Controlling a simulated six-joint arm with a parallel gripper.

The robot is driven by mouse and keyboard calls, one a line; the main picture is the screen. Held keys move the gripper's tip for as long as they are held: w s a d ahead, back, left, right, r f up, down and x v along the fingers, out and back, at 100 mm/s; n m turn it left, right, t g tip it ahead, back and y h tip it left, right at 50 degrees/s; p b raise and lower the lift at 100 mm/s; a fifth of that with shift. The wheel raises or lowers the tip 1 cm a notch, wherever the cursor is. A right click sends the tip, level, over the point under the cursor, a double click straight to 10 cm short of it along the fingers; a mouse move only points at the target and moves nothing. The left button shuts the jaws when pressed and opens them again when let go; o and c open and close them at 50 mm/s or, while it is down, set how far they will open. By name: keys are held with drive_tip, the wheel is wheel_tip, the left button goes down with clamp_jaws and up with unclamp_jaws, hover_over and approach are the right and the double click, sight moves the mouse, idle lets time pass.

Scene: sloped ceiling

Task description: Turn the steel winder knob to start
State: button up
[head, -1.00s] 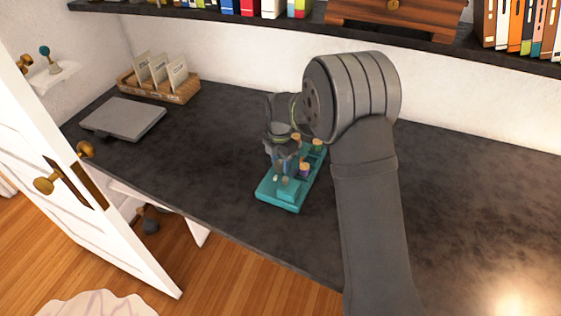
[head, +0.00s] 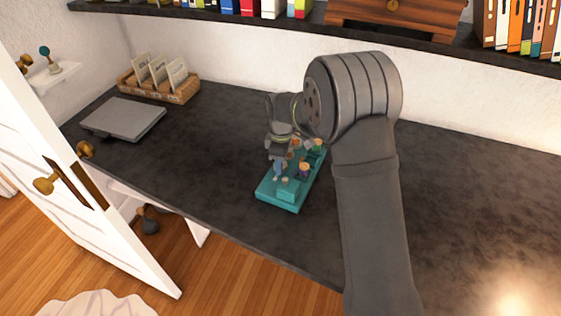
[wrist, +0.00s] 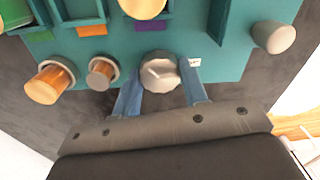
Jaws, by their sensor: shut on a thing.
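The teal board (head: 278,200) lies on the dark desk, below my gripper (head: 278,170). In the wrist view, the steel winder knob (wrist: 160,70) is a round silvery knob with a ridge across its face, near the board's edge. My gripper (wrist: 161,80) has its two blue fingers on either side of this knob, shut on it. A small white label (wrist: 193,62) sits on the board just right of the knob. Its writing is too small to read. In the head view, my gripper partly hides the board.
On the board are an orange-topped knob (wrist: 43,86), a smaller brownish knob (wrist: 101,74) and a pale round knob (wrist: 274,37). A grey flat slab (head: 124,118) and a wooden card holder (head: 160,92) stand left on the desk. The desk's right side is clear.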

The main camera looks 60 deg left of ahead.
drive_tip(key=m, duration=1.4)
drive_tip(key=shift+m, duration=0.3)
drive_tip(key=m, duration=0.5)
drive_tip(key=shift+m, duration=0.3)
drive_tip(key=m, duration=0.5)
drive_tip(key=shift+m, duration=0.4)
drive_tip(key=o, duration=1)
drive_tip(key=shift+c, duration=0.2)
